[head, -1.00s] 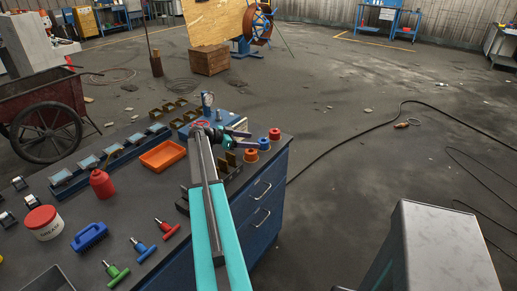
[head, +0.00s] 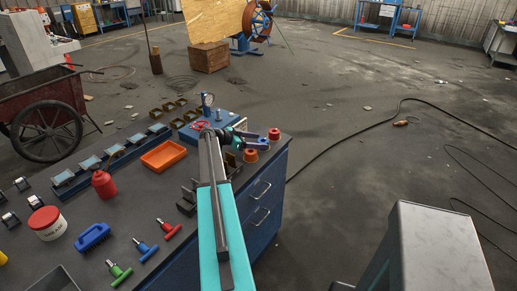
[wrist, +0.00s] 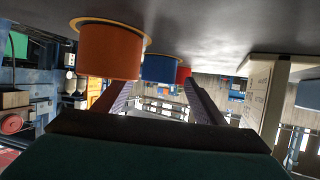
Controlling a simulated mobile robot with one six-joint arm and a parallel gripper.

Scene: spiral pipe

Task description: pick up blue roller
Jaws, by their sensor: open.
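The blue roller (wrist: 160,68) shows in the wrist view between and beyond my two open fingers, with space on both sides of it. My gripper (wrist: 155,84) is open and empty. In the head view my gripper (head: 259,143) reaches over the bench's right end, and its fingers largely hide the blue roller. An orange roller (wrist: 108,50) is nearer and to the left in the wrist view, and it also shows in the head view (head: 250,156). A red roller (wrist: 183,74) stands beyond the blue one and shows in the head view (head: 274,134).
The rollers stand in a row near the right edge of the dark bench (head: 125,205). A red valve wheel (head: 200,125) and a gauge (head: 208,100) are beside my wrist. Dark brackets (head: 188,198) and an orange tray (head: 164,155) lie left of my arm.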

